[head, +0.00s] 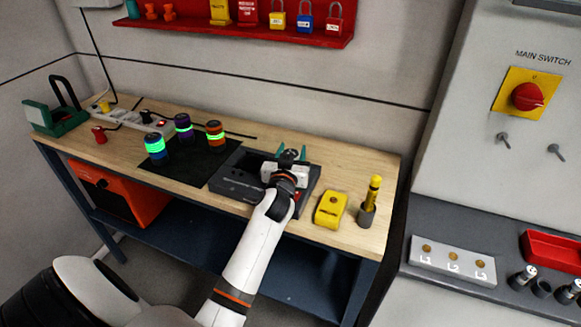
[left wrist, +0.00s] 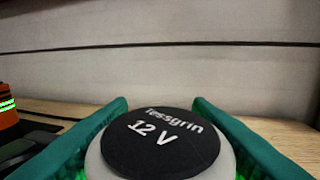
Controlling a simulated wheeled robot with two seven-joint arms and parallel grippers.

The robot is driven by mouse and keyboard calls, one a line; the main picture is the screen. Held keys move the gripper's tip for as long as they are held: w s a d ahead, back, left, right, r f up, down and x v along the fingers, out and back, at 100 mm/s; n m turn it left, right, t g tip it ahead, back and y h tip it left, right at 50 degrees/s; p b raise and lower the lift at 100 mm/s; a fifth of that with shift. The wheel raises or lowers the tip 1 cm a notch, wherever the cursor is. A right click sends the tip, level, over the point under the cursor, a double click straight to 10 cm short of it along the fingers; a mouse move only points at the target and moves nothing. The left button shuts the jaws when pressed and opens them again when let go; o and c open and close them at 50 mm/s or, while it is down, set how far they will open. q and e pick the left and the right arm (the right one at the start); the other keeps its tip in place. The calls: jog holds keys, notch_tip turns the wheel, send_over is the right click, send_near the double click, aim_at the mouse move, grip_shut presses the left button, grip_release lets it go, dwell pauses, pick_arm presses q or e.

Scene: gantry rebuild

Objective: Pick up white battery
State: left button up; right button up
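The white battery has a black top lettered "Tessgrin 12 V" (left wrist: 160,140) and fills the lower middle of the left wrist view. The green fingers of my left gripper (left wrist: 160,108) flank it on both sides, close to its rim. Whether they press on it is hidden. In the head view my left gripper (head: 292,153) points down over the dark charger (head: 232,182) on the bench, and the battery is mostly hidden there by the gripper. My right gripper is not in view.
Blue (head: 155,146), purple (head: 183,127) and orange (head: 215,134) batteries stand on a black mat (head: 180,175) left of the charger. A yellow device (head: 331,209) and a yellow-handled tool in a holder (head: 370,200) stand to the right. A red shelf (head: 250,32) hangs above.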

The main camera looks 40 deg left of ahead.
pick_arm(q)
jog(key=c, duration=0.6)
jog(key=shift+o, duration=0.2)
jog(key=shift+r, duration=0.15)
